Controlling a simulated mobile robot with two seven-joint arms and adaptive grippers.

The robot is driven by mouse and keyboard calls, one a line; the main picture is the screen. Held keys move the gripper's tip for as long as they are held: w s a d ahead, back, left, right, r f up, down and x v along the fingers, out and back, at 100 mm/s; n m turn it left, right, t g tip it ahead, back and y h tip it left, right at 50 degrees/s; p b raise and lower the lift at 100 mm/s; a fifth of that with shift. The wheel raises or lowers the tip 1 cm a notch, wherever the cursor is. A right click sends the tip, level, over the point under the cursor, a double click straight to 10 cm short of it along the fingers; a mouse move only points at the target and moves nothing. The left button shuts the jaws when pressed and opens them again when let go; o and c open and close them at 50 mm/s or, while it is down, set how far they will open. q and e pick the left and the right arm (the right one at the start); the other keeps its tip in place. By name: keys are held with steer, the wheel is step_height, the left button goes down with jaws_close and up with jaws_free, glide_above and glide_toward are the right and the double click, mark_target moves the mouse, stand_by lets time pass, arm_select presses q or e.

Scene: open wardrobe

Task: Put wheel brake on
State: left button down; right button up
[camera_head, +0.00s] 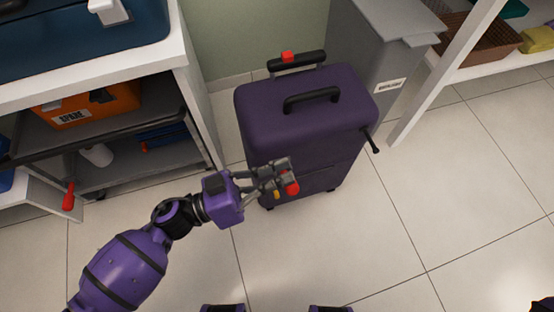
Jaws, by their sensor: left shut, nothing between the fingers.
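A dark purple suitcase (300,115) stands upright on the tiled floor, with a black top handle (312,97) and a pull-out handle behind it carrying a red button (287,57). A black lever (371,142) sticks out from its right side. My left gripper (285,175) is in front of the suitcase's lower left front and is shut and empty. A small red part (292,188) shows at the fingertips, with a yellow bit beside it. I cannot tell whether the red part is the brake or whether the fingers touch it. The wheels are mostly hidden. My right gripper is not in view.
A white shelf unit (196,85) with an orange case (95,107) stands at left, close to my arm. A grey bin (385,60) stands behind the suitcase. White shelving (445,75) is at right.

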arm_select(q)
steer(key=shift+s+d+f+m+g+p, duration=0.2)
steer(key=shift+s+f+m+p, duration=0.1)
steer(key=shift+s+f+m, duration=0.4)
steer(key=shift+s+d+f+m+g+p, duration=0.1)
steer(key=shift+s+d+f+m+p, duration=0.15)
steer(key=shift+s+f+m, duration=0.45)
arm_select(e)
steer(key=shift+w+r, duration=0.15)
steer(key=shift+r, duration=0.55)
arm_select(q)
steer(key=shift+w+r, duration=0.1)
steer(key=shift+r, duration=0.05)
steer(key=shift+a, duration=0.15)
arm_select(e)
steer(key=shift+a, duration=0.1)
